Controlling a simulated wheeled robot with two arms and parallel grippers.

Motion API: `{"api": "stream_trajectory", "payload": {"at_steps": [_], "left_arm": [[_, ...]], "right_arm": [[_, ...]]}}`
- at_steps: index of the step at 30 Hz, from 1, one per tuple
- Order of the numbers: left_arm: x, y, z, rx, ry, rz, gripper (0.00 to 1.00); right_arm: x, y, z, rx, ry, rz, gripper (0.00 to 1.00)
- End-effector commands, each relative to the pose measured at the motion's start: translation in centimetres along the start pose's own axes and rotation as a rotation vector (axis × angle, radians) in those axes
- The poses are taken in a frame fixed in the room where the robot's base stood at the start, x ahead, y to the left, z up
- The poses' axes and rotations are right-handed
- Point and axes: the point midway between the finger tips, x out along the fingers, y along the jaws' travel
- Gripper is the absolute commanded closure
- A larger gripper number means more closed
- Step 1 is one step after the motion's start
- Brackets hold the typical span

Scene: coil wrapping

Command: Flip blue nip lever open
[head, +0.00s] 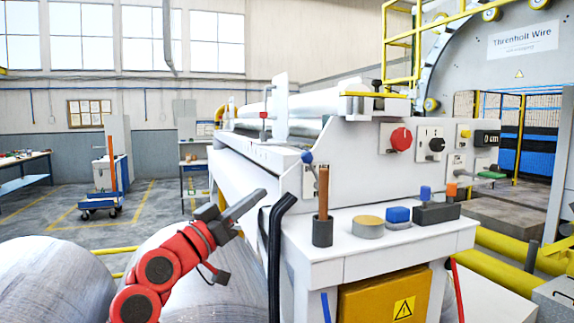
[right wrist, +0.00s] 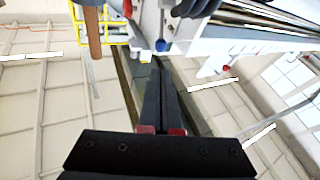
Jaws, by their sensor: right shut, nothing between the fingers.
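The blue-knobbed lever (head: 307,157) stands at the near end of the white machine, above its front shelf. Its blue knob (right wrist: 161,45) also shows in the right wrist view, just beyond my fingertips in the picture. My right gripper (head: 262,193) is on the red arm, left of the machine and lower than the lever in the head view. Its dark fingers (right wrist: 161,72) are together and empty. A gap shows between gripper and lever in the head view; its depth is hard to judge. My left gripper is not in view.
A brown-handled tool stands in a dark cup (head: 322,231) on the shelf, near the lever. A red-knobbed lever (head: 264,115) stands farther back. Large coils (head: 45,282) lie at lower left.

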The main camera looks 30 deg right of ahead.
Motion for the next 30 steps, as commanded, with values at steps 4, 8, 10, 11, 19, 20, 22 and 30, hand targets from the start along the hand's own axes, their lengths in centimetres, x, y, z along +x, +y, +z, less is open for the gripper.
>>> {"api": "stream_trajectory", "payload": {"at_steps": [4,8,10,11,19,20,22,30], "left_arm": [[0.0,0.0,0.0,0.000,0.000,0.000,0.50],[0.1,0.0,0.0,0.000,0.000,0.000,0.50],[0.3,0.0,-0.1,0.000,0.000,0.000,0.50],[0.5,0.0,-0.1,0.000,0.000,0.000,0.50],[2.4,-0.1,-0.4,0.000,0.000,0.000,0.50],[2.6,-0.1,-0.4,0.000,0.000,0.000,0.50],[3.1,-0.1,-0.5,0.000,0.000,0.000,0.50],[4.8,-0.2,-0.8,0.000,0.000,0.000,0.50]], "right_arm": [[0.0,-0.1,0.0,-0.001,0.002,-0.002,1.00],[0.2,-0.1,-0.1,-0.002,0.003,-0.002,1.00],[0.8,-0.1,-0.1,-0.002,0.003,-0.001,1.00],[1.1,0.0,-0.2,-0.002,0.003,-0.001,1.00],[6.5,0.1,-0.4,-0.004,0.001,0.001,1.00],[7.1,0.0,-0.4,-0.005,0.001,0.001,1.00],[8.6,0.0,-0.4,-0.004,0.003,0.000,1.00],[12.9,0.0,-0.4,-0.001,0.003,-0.001,1.00]]}}
